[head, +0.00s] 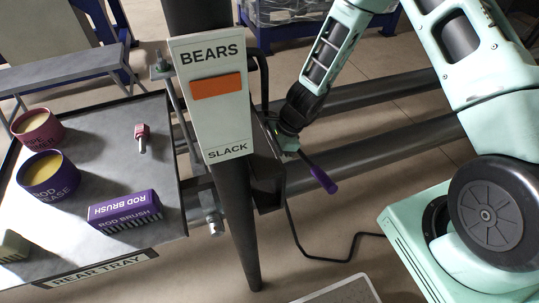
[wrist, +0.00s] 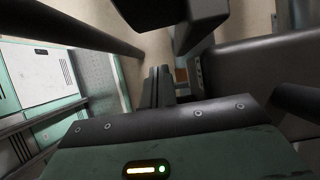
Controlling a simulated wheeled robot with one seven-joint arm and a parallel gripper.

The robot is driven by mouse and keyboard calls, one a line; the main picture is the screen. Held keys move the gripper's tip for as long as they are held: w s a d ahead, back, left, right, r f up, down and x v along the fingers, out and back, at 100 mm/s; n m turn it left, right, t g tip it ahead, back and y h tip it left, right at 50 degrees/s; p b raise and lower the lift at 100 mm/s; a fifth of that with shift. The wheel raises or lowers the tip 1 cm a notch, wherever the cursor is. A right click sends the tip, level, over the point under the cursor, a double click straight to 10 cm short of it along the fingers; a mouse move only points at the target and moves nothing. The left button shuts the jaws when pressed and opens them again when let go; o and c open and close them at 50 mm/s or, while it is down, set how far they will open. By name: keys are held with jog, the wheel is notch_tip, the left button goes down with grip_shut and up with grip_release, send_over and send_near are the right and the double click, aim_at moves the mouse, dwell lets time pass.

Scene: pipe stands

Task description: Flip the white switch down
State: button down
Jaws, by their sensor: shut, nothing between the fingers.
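My gripper (head: 287,138) is beside the right side of the dark post, at a dark box-like bracket behind the sign board. In the wrist view its two dark fingers (wrist: 157,78) are close together with nothing seen between them. I cannot make out a white switch in either view; the gripper and the bracket may hide it. A lever with a purple grip (head: 323,179) sticks out down and right, just below the gripper. The white board (head: 216,120) reads BEARS at the top and SLACK at the bottom, with an orange panel between.
At left a rear tray (head: 95,90) holds a red tub (head: 36,130), a purple tub (head: 48,174), a purple rod brush box (head: 125,212) and a small red-and-grey item (head: 142,138). Thick dark pipes (head: 390,150) run right behind my arm. A cable lies on the floor.

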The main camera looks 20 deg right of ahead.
jog(key=shift+d, duration=0.1)
jog(key=shift+d, duration=0.7)
jog(key=p+v, duration=0.2)
jog(key=v, duration=1.5)
jog(key=shift+d+r, duration=0.1)
jog(key=shift+d, duration=0.05)
